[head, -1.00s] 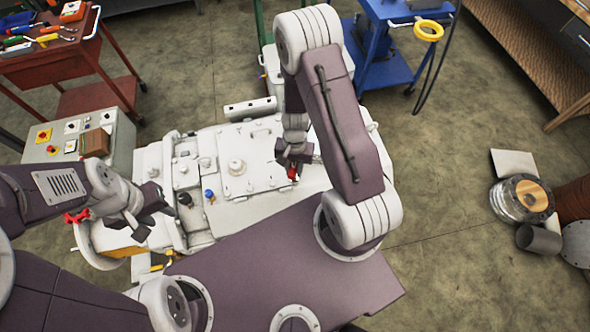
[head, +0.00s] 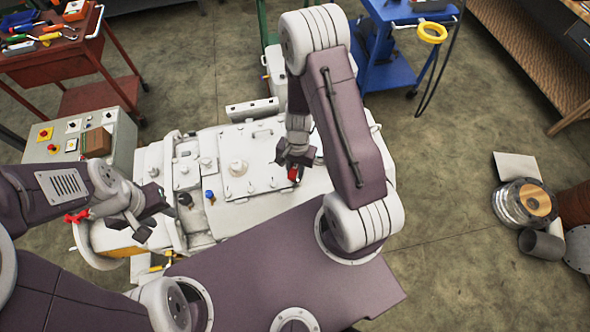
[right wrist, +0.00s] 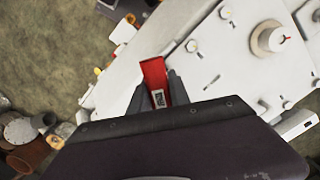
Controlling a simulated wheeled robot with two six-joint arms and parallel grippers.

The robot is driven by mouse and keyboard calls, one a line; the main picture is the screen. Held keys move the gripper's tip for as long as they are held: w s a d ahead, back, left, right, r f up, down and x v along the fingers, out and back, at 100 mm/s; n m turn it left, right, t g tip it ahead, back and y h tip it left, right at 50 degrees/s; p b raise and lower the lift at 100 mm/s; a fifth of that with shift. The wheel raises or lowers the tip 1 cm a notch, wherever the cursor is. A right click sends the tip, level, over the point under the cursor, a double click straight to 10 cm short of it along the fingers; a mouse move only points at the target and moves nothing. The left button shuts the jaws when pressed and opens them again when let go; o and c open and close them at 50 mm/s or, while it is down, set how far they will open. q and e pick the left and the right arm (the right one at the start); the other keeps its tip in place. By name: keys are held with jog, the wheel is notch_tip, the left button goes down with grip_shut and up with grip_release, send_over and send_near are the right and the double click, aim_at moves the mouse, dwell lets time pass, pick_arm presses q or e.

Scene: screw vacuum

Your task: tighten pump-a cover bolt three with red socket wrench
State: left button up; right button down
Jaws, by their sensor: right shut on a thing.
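The red socket wrench (right wrist: 153,73) is in the jaws of my right gripper (right wrist: 157,92), which is shut on it. In the head view its red part (head: 293,174) shows just below the right gripper (head: 294,166), over the right edge of the pump cover. The white pump cover (head: 248,180) carries small bolts around its edge and a round knob. In the right wrist view the cover (right wrist: 240,65) lies to the right of the wrench, with a bolt (right wrist: 192,45) near its edge. I cannot tell whether the wrench touches a bolt. My left gripper (head: 157,212) is open and empty at the machine's left end.
A grey control box (head: 90,135) with buttons stands left of the machine. A red tool cart (head: 75,60) is at the back left and a blue cart (head: 385,50) at the back right. Cylindrical parts (head: 522,202) lie on the floor at right. The floor between is free.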

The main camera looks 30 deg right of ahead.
aim_at(295, 166)
jog(key=shift+r+p, duration=0.6)
jog(key=shift+r, duration=0.15)
notch_tip(295, 166, up, 3)
jog(key=shift+f+p, duration=0.15)
jog(key=shift+p, duration=1.1)
jog(key=shift+r+p, duration=0.4)
jog(key=shift+r, duration=0.05)
jog(key=shift+f, duration=0.1)
jog(key=shift+w+f+b, duration=0.2)
jog(key=shift+f+b, duration=0.05)
jog(key=shift+b, duration=0.2)
jog(key=w+n+b, duration=0.1)
jog(key=n+b, duration=0.2)
jog(key=b, duration=0.1)
jog(key=w+f+n+b, duration=0.1)
jog(key=w+n+b, duration=0.1)
jog(key=b, duration=0.3)
jog(key=w+n+b, duration=0.1)
jog(key=n+b, duration=0.3)
jog(key=b, duration=0.1)
jog(key=shift+w+a+f+h, duration=0.3)
jog(key=shift+w+h, duration=0.05)
jog(key=shift+h, duration=0.05)
